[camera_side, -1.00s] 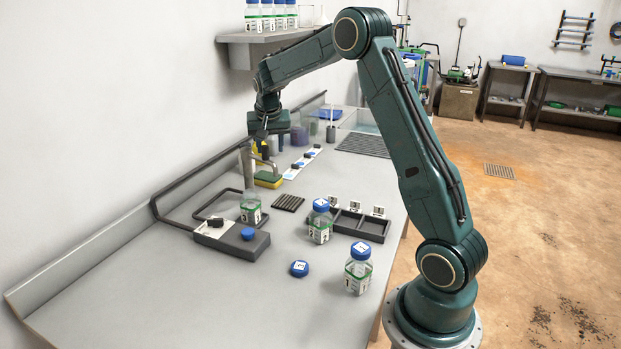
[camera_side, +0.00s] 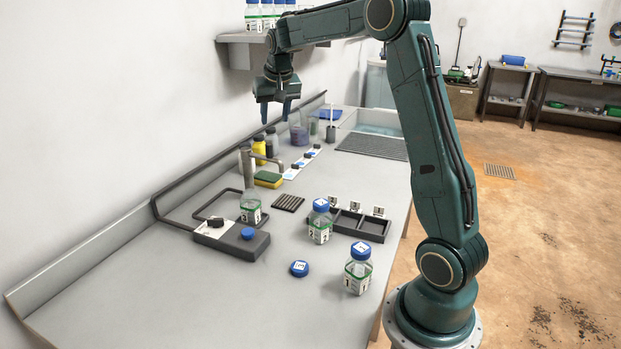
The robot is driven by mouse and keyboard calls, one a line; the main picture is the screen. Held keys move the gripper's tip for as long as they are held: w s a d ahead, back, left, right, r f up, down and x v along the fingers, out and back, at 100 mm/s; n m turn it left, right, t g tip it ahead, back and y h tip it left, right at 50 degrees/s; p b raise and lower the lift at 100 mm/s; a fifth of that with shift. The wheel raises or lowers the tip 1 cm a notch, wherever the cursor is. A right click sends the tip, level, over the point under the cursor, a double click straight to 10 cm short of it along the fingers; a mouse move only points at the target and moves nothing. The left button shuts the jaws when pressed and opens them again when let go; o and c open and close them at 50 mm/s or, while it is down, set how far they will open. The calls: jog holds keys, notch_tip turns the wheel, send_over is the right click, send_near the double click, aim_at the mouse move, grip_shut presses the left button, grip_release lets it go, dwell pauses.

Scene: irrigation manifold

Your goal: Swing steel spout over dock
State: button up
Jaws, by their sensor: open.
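The steel spout (camera_side: 268,158) stands on an upright post near the wall side of the bench. Its arm points right in the picture, towards the sponge and away from the dock. The dark grey dock (camera_side: 226,244) with a white label, a black knob and a blue knob lies nearer the camera. A green-banded bottle marked 3 (camera_side: 251,211) stands at the dock's back edge; I cannot tell whether it sits in it. My gripper (camera_side: 276,117) is open and empty, fingers pointing down, above and behind the spout and apart from it.
A yellow-green sponge (camera_side: 268,180) lies by the spout. Bottle 2 (camera_side: 320,222), bottle 1 (camera_side: 357,270) and a loose blue cap (camera_side: 299,268) stand or lie in front. A compartment tray (camera_side: 361,227) is at right. A wall shelf (camera_side: 240,48) with bottles hangs near my arm.

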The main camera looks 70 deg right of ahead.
jog(key=s+a+r+n+t, duration=0.1)
jog(key=s+a+r+n, duration=0.1)
jog(key=s+a, duration=0.6)
jog(key=s+a+r+n+y, duration=0.1)
jog(key=s+a+r+n, duration=0.2)
jog(key=s+a, duration=0.5)
jog(key=shift+a+r+t+y, duration=0.3)
jog(key=shift+a+r+t, duration=0.1)
jog(key=shift+a, duration=2)
jog(key=shift+c, duration=0.4)
